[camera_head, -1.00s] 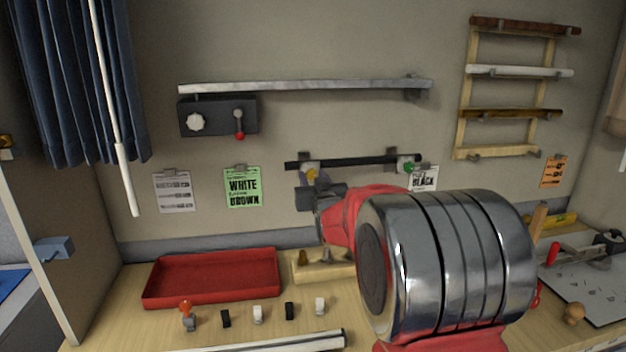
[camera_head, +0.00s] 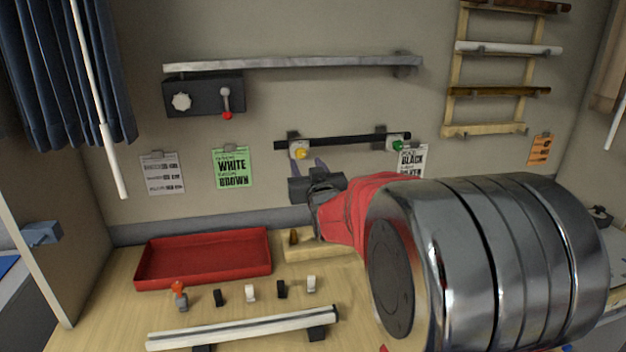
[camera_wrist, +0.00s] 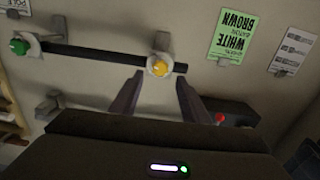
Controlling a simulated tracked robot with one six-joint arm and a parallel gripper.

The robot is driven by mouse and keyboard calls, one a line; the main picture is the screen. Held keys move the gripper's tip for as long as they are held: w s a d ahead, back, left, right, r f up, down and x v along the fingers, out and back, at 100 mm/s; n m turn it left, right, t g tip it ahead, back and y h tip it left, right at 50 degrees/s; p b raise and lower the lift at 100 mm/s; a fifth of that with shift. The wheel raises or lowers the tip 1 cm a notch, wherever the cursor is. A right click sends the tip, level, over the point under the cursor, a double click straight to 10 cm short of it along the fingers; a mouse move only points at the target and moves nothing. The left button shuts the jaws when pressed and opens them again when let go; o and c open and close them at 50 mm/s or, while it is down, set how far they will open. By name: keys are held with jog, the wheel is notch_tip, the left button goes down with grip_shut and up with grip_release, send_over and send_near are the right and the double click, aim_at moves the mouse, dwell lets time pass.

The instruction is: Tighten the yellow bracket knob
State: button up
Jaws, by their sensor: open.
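The yellow bracket knob (camera_head: 300,153) sits on the left wall bracket holding a black rod (camera_head: 345,141). It also shows in the wrist view (camera_wrist: 159,68), just beyond and between my fingertips. My gripper (camera_head: 306,163) is open and empty, with its fingers pointing up toward the wall just below the yellow knob in the head view. In the wrist view my gripper (camera_wrist: 158,85) has one finger on each side of the knob's lower side, apart from it. The green knob (camera_head: 397,146) is on the right bracket of the same rod.
A grey box (camera_head: 204,96) with a white dial and a red-tipped lever is on the wall at upper left, under a long grey rail (camera_head: 290,63). A red tray (camera_head: 204,258) and several small clips stand on the table below. A rack of rods (camera_head: 500,91) hangs at right.

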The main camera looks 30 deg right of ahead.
jog(key=v, duration=0.7)
jog(key=shift+s, duration=0.15)
jog(key=shift+f, duration=0.15)
